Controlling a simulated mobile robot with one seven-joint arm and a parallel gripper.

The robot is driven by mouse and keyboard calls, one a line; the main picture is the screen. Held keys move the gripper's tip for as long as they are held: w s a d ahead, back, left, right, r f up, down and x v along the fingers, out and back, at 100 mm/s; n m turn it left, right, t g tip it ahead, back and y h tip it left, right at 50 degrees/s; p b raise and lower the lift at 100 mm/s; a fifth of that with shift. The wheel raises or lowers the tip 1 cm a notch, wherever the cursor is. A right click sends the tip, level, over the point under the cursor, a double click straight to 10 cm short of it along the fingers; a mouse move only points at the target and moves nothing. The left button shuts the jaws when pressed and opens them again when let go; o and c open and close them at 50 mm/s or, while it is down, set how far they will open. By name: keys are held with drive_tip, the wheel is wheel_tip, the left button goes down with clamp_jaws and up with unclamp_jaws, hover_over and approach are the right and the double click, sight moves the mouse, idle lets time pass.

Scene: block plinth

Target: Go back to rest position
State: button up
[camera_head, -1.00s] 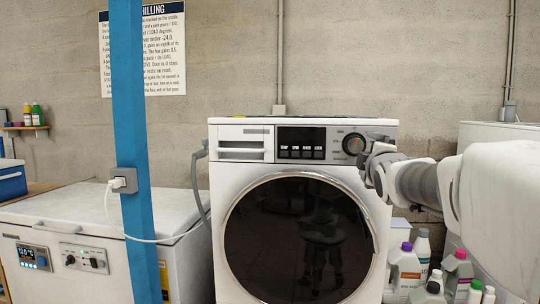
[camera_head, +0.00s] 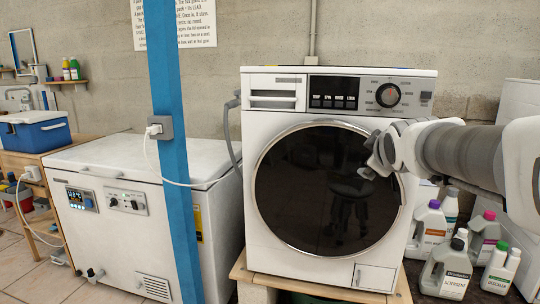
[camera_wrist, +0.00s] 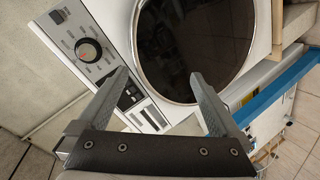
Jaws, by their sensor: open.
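My gripper (camera_head: 372,168) is in front of the right side of the washing machine's round dark door in the head view. In the wrist view my gripper (camera_wrist: 158,82) has its two fingers apart with nothing between them. The white washing machine (camera_head: 262,125) stands on a wooden-topped plinth, with its door shut. Its control dial (camera_head: 388,95) shows at the upper right of the panel, and the dial also shows in the wrist view (camera_wrist: 88,51). The gripper is below the dial and apart from it. Whether a finger touches the door cannot be told.
A blue post (camera_head: 166,80) with a socket stands left of the washer. A white chest freezer (camera_head: 125,160) is behind it, and a blue cooler (camera_head: 35,132) stands further left. Several detergent bottles (camera_head: 450,268) stand on the floor at the right, below my arm.

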drive_tip(key=s+a+f+m+g+y, duration=0.1)
drive_tip(key=s+a+f+m+g, duration=0.2)
drive_tip(key=s+f, duration=0.45)
drive_tip(key=s+a+f+m+g+y, duration=0.1)
drive_tip(key=s+a+f+m+g, duration=0.2)
drive_tip(key=s, duration=0.7)
drive_tip(key=s+a+f+m+g+y, duration=0.1)
drive_tip(key=s+a+f+m+g, duration=0.2)
drive_tip(key=s+f, duration=0.5)
wheel_tip(320, 180, up, 28)
drive_tip(key=t+p, duration=0.1)
drive_tip(key=p, duration=2.5)
drive_tip(key=shift+s+a+f+p, duration=0.15)
drive_tip(key=shift+s+f+p, duration=0.05)
drive_tip(key=shift+s+p, duration=0.1)
